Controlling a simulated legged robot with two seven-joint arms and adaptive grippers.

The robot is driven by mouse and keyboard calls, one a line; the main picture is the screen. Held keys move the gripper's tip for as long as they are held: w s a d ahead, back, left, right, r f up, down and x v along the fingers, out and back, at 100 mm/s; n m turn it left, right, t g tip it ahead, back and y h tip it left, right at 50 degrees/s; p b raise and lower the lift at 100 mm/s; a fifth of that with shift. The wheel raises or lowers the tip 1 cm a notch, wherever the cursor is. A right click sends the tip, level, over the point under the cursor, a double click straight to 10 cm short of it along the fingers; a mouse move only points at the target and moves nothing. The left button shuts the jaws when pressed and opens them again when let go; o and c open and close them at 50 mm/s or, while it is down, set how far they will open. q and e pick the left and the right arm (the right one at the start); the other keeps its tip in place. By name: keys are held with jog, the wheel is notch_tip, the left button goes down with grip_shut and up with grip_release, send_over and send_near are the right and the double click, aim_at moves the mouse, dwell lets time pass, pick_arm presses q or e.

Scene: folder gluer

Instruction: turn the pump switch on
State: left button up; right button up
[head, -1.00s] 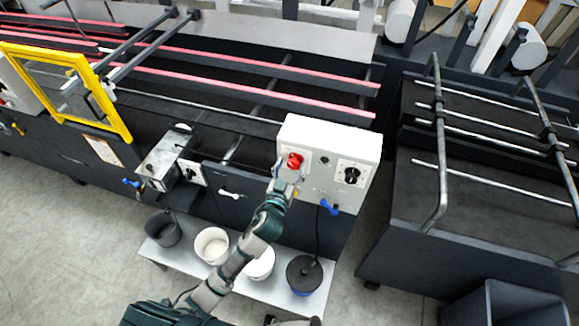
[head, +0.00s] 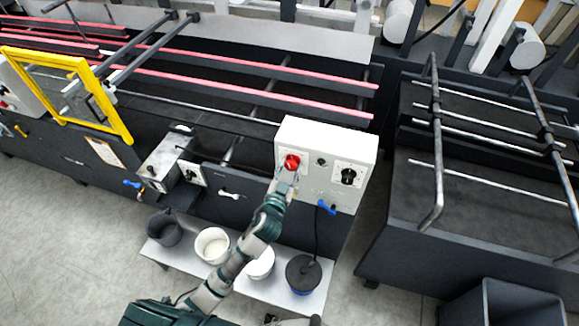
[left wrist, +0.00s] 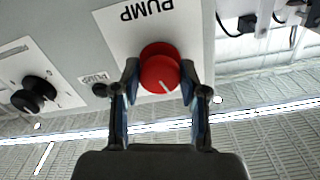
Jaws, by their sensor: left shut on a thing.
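The pump switch is a red round knob (head: 292,161) on a white plate on the front of the white control box (head: 322,137). In the left wrist view the red knob (left wrist: 160,68) has a pale pointer line, slanted, below an upside-down "PUMP" label (left wrist: 147,10). My left gripper (head: 284,180) is at the knob from below in the head view. In the left wrist view its two fingers (left wrist: 160,84) stand on either side of the knob, closed on it. My right gripper is not in view.
A black rotary knob (head: 348,176) sits to the right on the same box, with a small dark button (head: 321,161) between. A blue valve handle (head: 326,207) is below. Buckets (head: 212,245) stand on a low shelf. A yellow-framed guard (head: 70,95) is at left.

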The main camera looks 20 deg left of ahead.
pick_arm(q)
jog(key=m+p, duration=0.1)
jog(key=m, duration=0.1)
jog(key=shift+m, duration=0.4)
jog(key=m+p, duration=0.1)
jog(key=m, duration=0.1)
jog(key=shift+m, duration=0.4)
jog(key=m, duration=0.4)
jog(key=shift+f+m, duration=0.15)
jog(key=shift+m, duration=0.55)
